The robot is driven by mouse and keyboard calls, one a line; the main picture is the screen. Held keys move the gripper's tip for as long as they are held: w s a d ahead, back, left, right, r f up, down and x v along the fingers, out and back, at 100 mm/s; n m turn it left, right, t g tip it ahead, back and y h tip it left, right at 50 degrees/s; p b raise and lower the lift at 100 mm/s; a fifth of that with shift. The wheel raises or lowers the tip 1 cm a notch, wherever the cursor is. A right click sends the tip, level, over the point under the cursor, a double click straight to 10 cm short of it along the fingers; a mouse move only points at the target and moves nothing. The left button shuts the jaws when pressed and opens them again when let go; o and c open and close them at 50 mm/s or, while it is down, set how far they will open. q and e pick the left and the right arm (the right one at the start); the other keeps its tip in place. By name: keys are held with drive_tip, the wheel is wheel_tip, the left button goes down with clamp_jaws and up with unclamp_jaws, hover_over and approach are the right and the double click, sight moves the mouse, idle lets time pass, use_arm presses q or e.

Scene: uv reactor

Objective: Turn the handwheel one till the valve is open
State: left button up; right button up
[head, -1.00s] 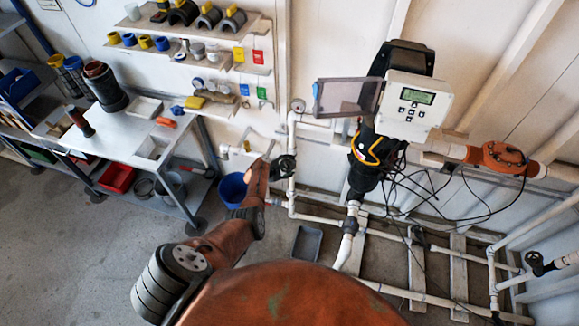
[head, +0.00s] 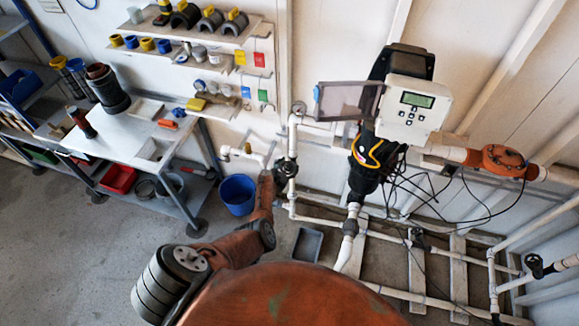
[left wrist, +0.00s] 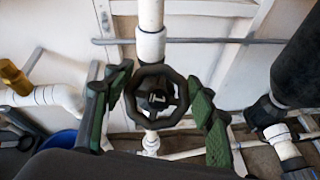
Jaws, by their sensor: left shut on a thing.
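A black handwheel (left wrist: 156,97) sits on a white vertical pipe; it faces the left wrist camera, with its hub and rim showing. My left gripper (left wrist: 160,92) has its green-padded fingers on either side of the rim, shut on the wheel. In the head view, my left gripper (head: 281,170) is at the dark handwheel (head: 289,167) on the white pipe left of the control box, and partly hides it. The valve's inner state does not show. My right gripper is not in view.
A control box (head: 412,104) with an open clear cover (head: 349,99) stands right of the pipe, above a black filter body (head: 362,180) and loose cables. A blue bucket (head: 237,193) and a workbench (head: 125,135) are to the left. Another dark handwheel (head: 535,265) is at the far right.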

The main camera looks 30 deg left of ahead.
use_arm(q)
drive_tip(key=shift+a+r+n+y, duration=0.15)
drive_tip(key=shift+n+y, duration=0.55)
drive_tip(key=shift+n, duration=1.2)
drive_tip(key=shift+w, duration=0.1)
drive_tip(key=o, duration=1.2)
drive_tip(key=shift+r, duration=0.1)
drive_tip(key=shift+r, duration=4.85)
